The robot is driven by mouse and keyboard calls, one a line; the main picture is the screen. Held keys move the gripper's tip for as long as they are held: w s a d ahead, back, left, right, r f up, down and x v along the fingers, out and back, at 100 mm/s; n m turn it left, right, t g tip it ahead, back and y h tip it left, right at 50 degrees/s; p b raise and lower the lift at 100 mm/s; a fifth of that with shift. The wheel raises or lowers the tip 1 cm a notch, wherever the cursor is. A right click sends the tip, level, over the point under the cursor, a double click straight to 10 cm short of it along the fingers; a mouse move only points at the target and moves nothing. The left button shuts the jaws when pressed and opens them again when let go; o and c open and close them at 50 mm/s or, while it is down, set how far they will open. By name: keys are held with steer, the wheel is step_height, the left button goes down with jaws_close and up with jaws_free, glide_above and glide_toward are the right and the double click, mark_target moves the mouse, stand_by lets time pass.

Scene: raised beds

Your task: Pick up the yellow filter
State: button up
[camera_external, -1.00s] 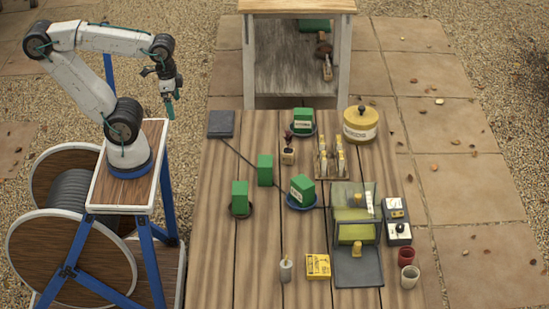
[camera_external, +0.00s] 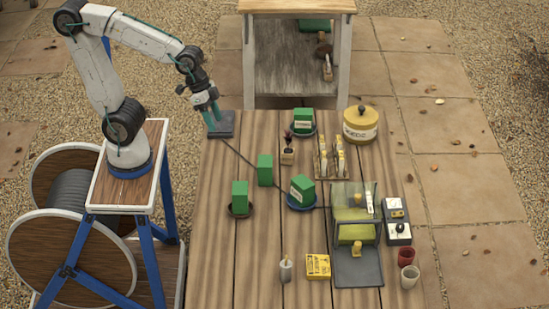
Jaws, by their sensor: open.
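I cannot tell for sure which thing is the yellow filter. A yellow-green block (camera_external: 352,232) shows behind a clear cover in a dark hinged case (camera_external: 360,272) at the right of the wooden table (camera_external: 262,240). A small flat yellow box (camera_external: 317,266) with dark print lies left of the case. My gripper (camera_external: 213,127) is open and empty, its teal fingers pointing down at the table's far left corner, in front of a dark square plate (camera_external: 226,120). It is far from both yellow things.
Several green blocks, one on a blue dish (camera_external: 301,204), stand mid-table. A round yellow tin (camera_external: 360,124) and a rack of yellow-topped bottles (camera_external: 330,160) stand at the back right. Red (camera_external: 406,257) and pale (camera_external: 409,277) cups stand at the right edge. The left front is clear.

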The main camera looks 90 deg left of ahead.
steer(key=w+d+f+m+t+h, duration=0.1)
steer(key=w+d+f+t+h, duration=0.15)
steer(key=w+d, duration=0.95)
steer(key=m+t, duration=0.1)
steer(key=t, duration=0.5)
glide_toward(286, 267)
steer(key=w+f, duration=0.2)
steer(key=shift+a+f, duration=0.2)
steer(key=shift+f, duration=0.05)
steer(key=x, duration=0.7)
steer(key=shift+w+f, duration=0.1)
steer(key=shift+w, duration=0.25)
steer(key=c, duration=1.1)
